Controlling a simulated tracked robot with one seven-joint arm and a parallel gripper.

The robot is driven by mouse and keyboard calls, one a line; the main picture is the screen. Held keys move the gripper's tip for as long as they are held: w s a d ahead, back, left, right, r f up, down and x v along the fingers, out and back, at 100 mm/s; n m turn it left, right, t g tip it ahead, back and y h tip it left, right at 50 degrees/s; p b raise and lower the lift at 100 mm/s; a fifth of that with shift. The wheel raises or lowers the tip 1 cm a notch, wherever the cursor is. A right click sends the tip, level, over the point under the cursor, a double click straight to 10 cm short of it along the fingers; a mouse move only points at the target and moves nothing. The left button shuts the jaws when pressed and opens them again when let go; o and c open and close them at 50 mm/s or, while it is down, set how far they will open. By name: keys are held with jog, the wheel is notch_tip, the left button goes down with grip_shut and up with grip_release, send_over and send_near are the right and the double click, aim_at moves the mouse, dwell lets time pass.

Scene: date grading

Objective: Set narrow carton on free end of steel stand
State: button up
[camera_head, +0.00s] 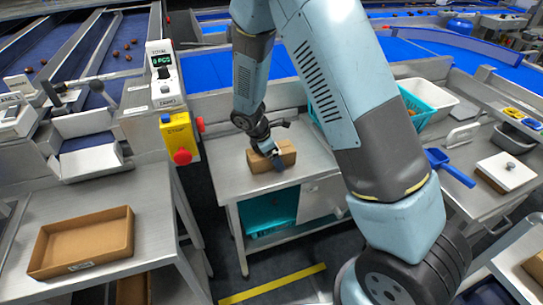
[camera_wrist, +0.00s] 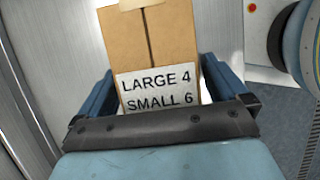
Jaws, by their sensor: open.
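A narrow brown carton (camera_head: 284,160) sits on a steel-topped bench (camera_head: 228,181) in the middle of the head view. In the wrist view the carton (camera_wrist: 172,42) shows a centre seam and a label reading LARGE 4 SMALL 6. My gripper (camera_head: 272,154) is at the carton, partly covering its front. In the wrist view my gripper (camera_wrist: 165,90) is open, with one finger on each side of the carton. A small bright gap shows beside the right finger. I cannot tell whether the left finger touches. Another steel stand (camera_head: 150,240) is at the left of the head view.
A shallow open brown tray (camera_head: 110,222) lies on the left stand. A yellow stop box with a red button (camera_head: 182,157) stands between the stand and the bench. A teal crate (camera_head: 425,98) and a blue scoop (camera_head: 452,168) are to the right. The bench's front part is clear.

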jog(key=shift+r, duration=0.15)
jog(key=v, duration=1.1)
jog(key=shift+a+r, duration=0.25)
jog(key=shift+r, duration=0.1)
jog(key=shift+d+r, duration=0.1)
jog(key=shift+r, duration=0.15)
jog(key=s+d+r+m+y, duration=0.1)
jog(key=s+d+r+m, duration=0.15)
jog(key=d+r, duration=0.3)
jog(key=s+d+r+m+t+y, duration=0.1)
jog(key=s+d+r+m, duration=0.1)
jog(key=d+r+m, duration=0.3)
jog(key=s+d+r+m+y, duration=0.1)
jog(key=s+d+r+m, duration=0.25)
jog(key=r, duration=0.35)
jog(key=s+d+r+m+t, duration=0.1)
jog(key=s+d+r+m, duration=0.1)
jog(key=s, duration=0.3)
jog(key=s+d+r+m+t, duration=0.1)
jog(key=s+d+r+m, duration=0.2)
jog(key=s, duration=0.3)
jog(key=s+d+r+m+t+y, duration=0.1)
jog(key=s+d+r+m, duration=0.2)
jog(key=s+m, duration=0.2)
jog(key=shift+s+r, duration=0.25)
jog(key=shift+r, duration=0.15)
